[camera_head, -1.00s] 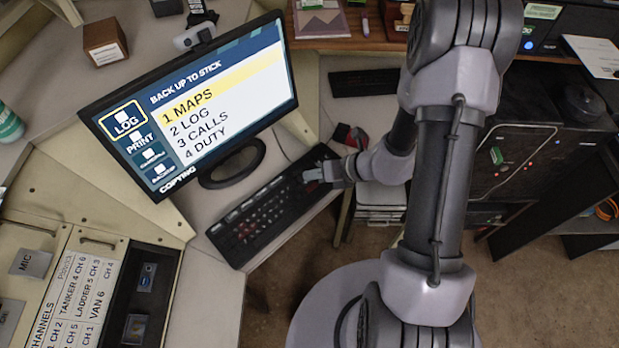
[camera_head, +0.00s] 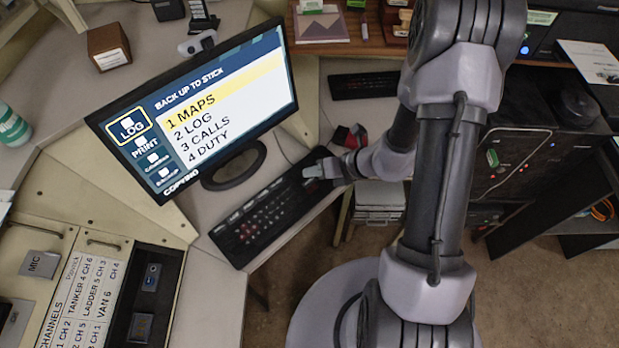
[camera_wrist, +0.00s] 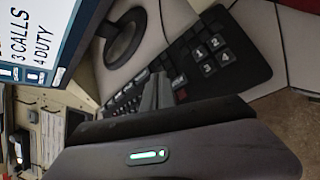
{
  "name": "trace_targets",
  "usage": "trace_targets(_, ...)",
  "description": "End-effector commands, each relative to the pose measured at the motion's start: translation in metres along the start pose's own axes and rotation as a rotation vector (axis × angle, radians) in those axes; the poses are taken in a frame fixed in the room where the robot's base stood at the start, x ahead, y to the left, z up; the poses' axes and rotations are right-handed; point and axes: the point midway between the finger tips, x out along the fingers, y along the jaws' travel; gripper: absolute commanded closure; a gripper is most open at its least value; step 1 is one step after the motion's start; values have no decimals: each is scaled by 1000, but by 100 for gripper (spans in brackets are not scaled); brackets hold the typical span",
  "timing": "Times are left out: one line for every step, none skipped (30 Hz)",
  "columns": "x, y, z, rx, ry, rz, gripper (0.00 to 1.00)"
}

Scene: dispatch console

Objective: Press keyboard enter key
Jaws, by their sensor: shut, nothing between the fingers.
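The black keyboard (camera_head: 245,238) lies on the desk in front of the monitor; it also shows in the wrist view (camera_wrist: 252,70). My gripper (camera_head: 308,173) is shut and empty over the keyboard's far right end. In the wrist view the fingers (camera_wrist: 155,92) point at the keys, beside a dark reddish key (camera_wrist: 181,95). Keys marked 1 to 4 (camera_wrist: 215,55) are near them. I cannot tell which key is enter, nor whether the fingertips touch a key. My gripper hides part of the keyboard.
The monitor (camera_head: 205,110) stands left of my gripper, its screen headed "BACK UP TO STICK" with 1 MAPS highlighted and "COPYING" below. Its round base (camera_head: 235,178) is close to the keyboard. A second keyboard (camera_head: 362,85) lies behind. A red and black item (camera_head: 349,137) is near my wrist.

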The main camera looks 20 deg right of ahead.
Motion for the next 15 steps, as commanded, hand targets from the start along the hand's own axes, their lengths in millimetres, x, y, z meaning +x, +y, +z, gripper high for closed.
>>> trace_targets(-7, 5, 5, 0, 0, 0, 100)
trace_targets(-9, 7, 7, 0, 0, 0, 100)
trace_targets(-12, 9, 9, 0, 0, 0, 100)
trace_targets(-14, 10, 10, 0, 0, 0, 100)
trace_targets(-16, 12, 12, 0, 0, 0, 100)
trace_targets(-19, 14, 14, -1, 0, 0, 100)
trace_targets(-21, 15, 15, -1, 0, 0, 100)
trace_targets(-23, 17, 17, -1, 0, 0, 100)
trace_targets(-26, 19, 19, -1, 0, 0, 100)
trace_targets(-28, 20, 20, 0, 0, 0, 100)
trace_targets(-28, 21, 21, 0, 0, 0, 100)
trace_targets(-29, 21, 21, 0, 0, 0, 100)
trace_targets(-28, 21, 21, 0, 0, 0, 100)
trace_targets(-28, 20, 20, 0, 0, 0, 100)
trace_targets(-28, 20, 20, 0, 0, 0, 100)
